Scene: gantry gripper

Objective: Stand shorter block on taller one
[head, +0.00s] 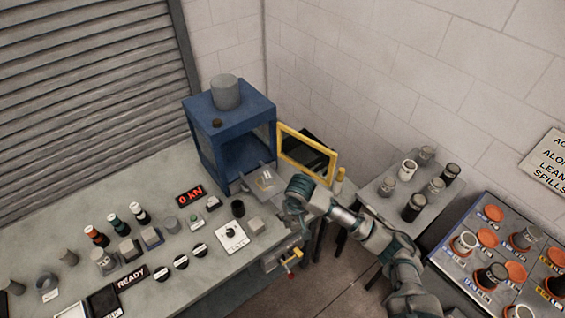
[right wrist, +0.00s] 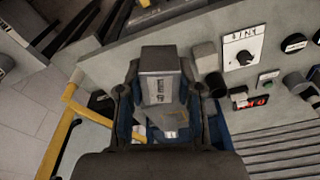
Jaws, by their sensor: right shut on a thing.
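My right gripper (head: 285,192) reaches in from the right, just in front of the blue cabinet (head: 203,125). In the right wrist view its fingers (right wrist: 162,105) are shut on a grey block (right wrist: 158,62) with a printed label. A labelled light-grey block at the cabinet's open front (head: 265,182) appears to be this one. A paler piece (right wrist: 172,120) shows beyond it; whether they touch is unclear. Another grey block (head: 256,225) stands at the bench's front edge, also in the right wrist view (right wrist: 206,57). Which block is taller I cannot tell. My left gripper is out of view.
A yellow-framed door (head: 283,145) stands open right of the cabinet. A black cylinder (head: 238,209), a dial panel (head: 233,238) and a red display (head: 190,194) are on the bench. A side table (head: 385,205) holds several jars; a rack (head: 470,222) lies further right.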

